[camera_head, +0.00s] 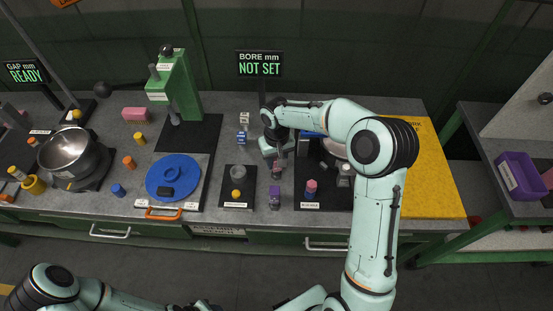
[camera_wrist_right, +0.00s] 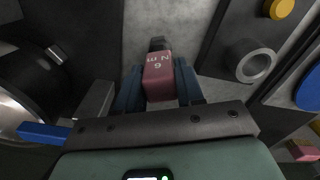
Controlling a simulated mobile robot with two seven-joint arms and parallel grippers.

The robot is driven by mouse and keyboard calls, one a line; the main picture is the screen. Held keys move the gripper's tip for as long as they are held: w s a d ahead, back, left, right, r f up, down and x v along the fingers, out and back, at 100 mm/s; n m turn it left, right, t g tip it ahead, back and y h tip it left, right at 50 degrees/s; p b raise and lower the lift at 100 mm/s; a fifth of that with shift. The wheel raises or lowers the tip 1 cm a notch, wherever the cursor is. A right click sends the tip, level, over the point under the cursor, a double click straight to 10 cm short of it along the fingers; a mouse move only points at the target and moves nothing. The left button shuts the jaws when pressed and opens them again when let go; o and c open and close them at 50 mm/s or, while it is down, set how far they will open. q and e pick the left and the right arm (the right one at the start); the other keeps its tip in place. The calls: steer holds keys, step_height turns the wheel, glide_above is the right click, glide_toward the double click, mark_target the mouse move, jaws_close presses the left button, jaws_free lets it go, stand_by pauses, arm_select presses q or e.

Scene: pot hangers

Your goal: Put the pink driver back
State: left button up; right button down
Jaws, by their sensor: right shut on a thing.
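The pink driver (camera_wrist_right: 158,78), a block marked 6 N m with a dark end, is between the fingers of my right gripper (camera_wrist_right: 158,88) in the wrist view. The gripper is shut on it. In the head view, the pink driver (camera_head: 276,173) shows just below my right gripper (camera_head: 275,159), over the grey bench between two dark plates. I cannot tell if it touches the bench. A white driver (camera_head: 244,118) and a blue driver (camera_head: 242,136) are behind to the left; a purple driver (camera_head: 275,196) is nearer the front. My left gripper is out of view.
A dark plate with a grey ring (camera_head: 238,172) and yellow knob (camera_head: 236,194) lies to the left. A dark plate with a pink-topped piece (camera_head: 311,186) lies to the right. A "NOT SET" display (camera_head: 259,64) stands behind. The yellow board (camera_head: 425,180) has free room.

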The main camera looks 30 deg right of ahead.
steer(key=shift+f, duration=0.15)
steer(key=c, duration=0.7)
jaws_free()
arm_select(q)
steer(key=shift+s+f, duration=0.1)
arm_select(e)
steer(key=shift+r, duration=0.35)
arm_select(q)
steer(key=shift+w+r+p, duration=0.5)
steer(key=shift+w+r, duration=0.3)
arm_select(e)
step_height(320, 180, up, 12)
steer(key=shift+f, duration=0.15)
